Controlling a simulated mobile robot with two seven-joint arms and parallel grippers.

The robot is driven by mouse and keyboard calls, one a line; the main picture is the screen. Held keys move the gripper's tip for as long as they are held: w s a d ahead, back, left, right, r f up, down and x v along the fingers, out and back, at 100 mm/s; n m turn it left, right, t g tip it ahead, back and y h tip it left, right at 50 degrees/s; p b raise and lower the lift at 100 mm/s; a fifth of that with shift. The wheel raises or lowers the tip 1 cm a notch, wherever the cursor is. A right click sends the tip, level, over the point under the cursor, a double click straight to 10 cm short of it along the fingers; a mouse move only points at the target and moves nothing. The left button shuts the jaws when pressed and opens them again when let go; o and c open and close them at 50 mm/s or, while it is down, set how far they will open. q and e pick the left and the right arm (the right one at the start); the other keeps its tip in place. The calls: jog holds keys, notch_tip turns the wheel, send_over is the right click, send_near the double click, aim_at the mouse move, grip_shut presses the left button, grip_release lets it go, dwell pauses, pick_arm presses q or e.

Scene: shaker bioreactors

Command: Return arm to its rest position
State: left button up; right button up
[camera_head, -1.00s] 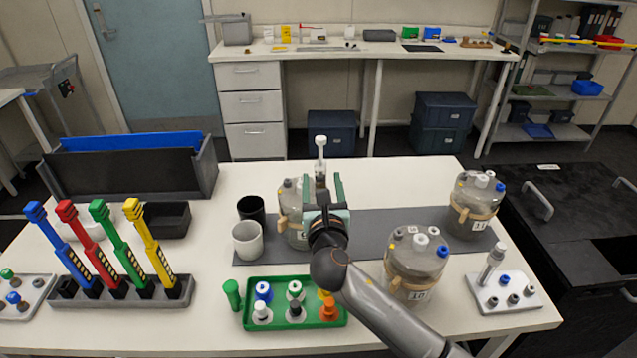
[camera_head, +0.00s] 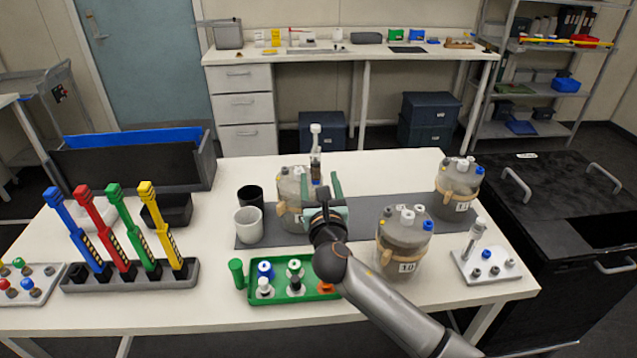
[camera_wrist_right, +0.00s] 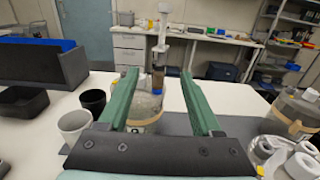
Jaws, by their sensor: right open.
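My right gripper (camera_head: 325,188) is open, its two green fingers spread and pointing toward the back of the table. In the right wrist view the fingers (camera_wrist_right: 160,95) frame a grey bioreactor vessel (camera_wrist_right: 146,103) with a white-topped upright piece (camera_wrist_right: 160,45) on it, and nothing is held between them. In the head view that vessel (camera_head: 291,190) stands just left of the gripper on the grey mat, partly hidden by it. My right arm (camera_head: 385,310) reaches in from the lower right. My left gripper is not in view.
Vessel 10 (camera_head: 404,243) stands close to the right of my arm, and another vessel (camera_head: 458,190) is farther right. A green tray (camera_head: 262,294) of bottles lies in front. Two cups (camera_head: 248,226) stand left of the vessel. Coloured pipettes (camera_head: 100,240) stand in a rack at left.

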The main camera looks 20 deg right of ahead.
jog(key=s+f+m+g, duration=0.2)
jog(key=s+f+m, duration=0.2)
jog(key=m, duration=0.1)
jog(key=s+d+f+m+g, duration=0.1)
jog(key=s+f+m+g, duration=0.1)
jog(key=s+f+m, duration=0.3)
jog(key=s+f+m+g, duration=0.2)
jog(key=s+f+m, duration=0.2)
jog(key=s+m, duration=0.1)
jog(key=shift+s+d+f+g+y, duration=0.15)
jog(key=shift+d+f+g+y, duration=0.05)
jog(key=shift+d+g+y, duration=0.2)
jog(key=s+a+f+m+g+y, duration=0.1)
jog(key=s+f+m+g+y, duration=0.15)
jog(key=s+m, duration=0.7)
jog(key=s+a+f+m+g+y, duration=0.1)
jog(key=s+f+m+g, duration=0.4)
jog(key=s, duration=0.7)
jog(key=w+a+f+m+t+y, duration=0.1)
jog(key=w+a+f+t+y, duration=0.1)
jog(key=a+f+t, duration=0.3)
notch_tip(320, 180, down, 4)
jog(key=shift+w+f+t+y, duration=0.1)
jog(key=shift+w+t+y, duration=0.25)
jog(key=shift+w+t, duration=0.25)
